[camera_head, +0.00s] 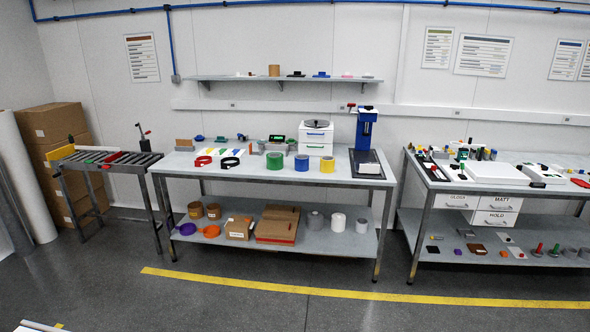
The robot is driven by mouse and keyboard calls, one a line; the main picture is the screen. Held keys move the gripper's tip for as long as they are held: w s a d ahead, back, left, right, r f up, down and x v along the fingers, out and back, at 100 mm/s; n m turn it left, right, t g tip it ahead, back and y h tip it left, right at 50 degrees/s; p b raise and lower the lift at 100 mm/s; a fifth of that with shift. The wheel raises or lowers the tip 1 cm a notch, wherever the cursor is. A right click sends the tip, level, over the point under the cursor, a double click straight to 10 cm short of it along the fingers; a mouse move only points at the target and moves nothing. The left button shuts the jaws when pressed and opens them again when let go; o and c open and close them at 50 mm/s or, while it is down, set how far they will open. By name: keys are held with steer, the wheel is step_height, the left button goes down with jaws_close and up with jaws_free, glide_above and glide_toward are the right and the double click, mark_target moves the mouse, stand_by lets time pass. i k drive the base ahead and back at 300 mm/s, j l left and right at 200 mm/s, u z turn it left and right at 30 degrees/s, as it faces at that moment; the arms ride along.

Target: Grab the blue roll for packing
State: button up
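A blue roll (301,163) stands upright on the middle table's grey top, near its front edge. A green roll (274,161) stands to its left and a yellow roll (327,165) to its right, each with a gap between. Nothing covers the blue roll from this view. My gripper is not in view, so its state and its distance from the roll do not show.
A roller conveyor (110,163) stands left, another table (430,184) right. The grey floor in front is clear, crossed by a yellow line (330,292).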

mark_target(301, 161)
steer(key=i+z, duration=0.1)
steer(key=i, duration=2.05)
steer(key=i+u, duration=0.1)
steer(key=i, duration=0.45)
steer(key=i+l+u, duration=0.1)
steer(key=i, duration=0.4)
steer(key=i+l+u, duration=0.15)
steer(key=i, duration=0.4)
